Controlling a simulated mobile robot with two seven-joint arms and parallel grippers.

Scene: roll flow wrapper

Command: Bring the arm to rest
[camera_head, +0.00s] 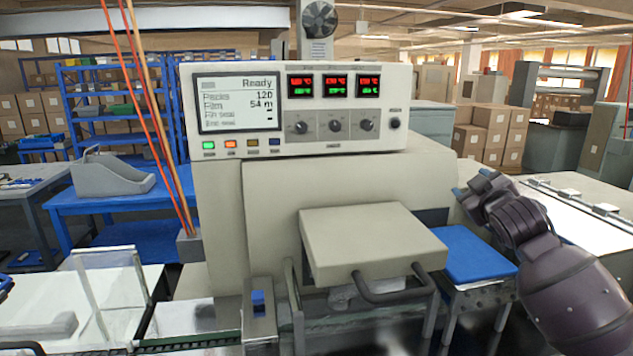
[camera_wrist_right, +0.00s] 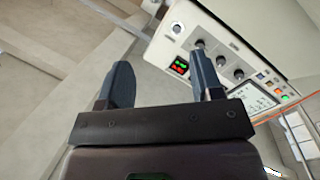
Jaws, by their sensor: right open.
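My right arm comes in from the right in the head view. Its gripper (camera_head: 472,190) is raised beside the right side of the beige wrapper machine (camera_head: 222,230), apart from it. In the right wrist view the two fingers of the right gripper (camera_wrist_right: 160,85) stand wide apart with nothing between them. The machine's control panel (camera_head: 295,108) shows "Ready" on its screen; the panel also shows in the right wrist view (camera_wrist_right: 228,50), tilted, behind the right finger.
A beige cover with a dark handle (camera_head: 372,240) juts out at the machine's front. A blue-topped stand (camera_head: 468,255) is below my right gripper. A white table (camera_head: 590,205) lies at the right. A clear guard (camera_head: 108,285) stands at the front left.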

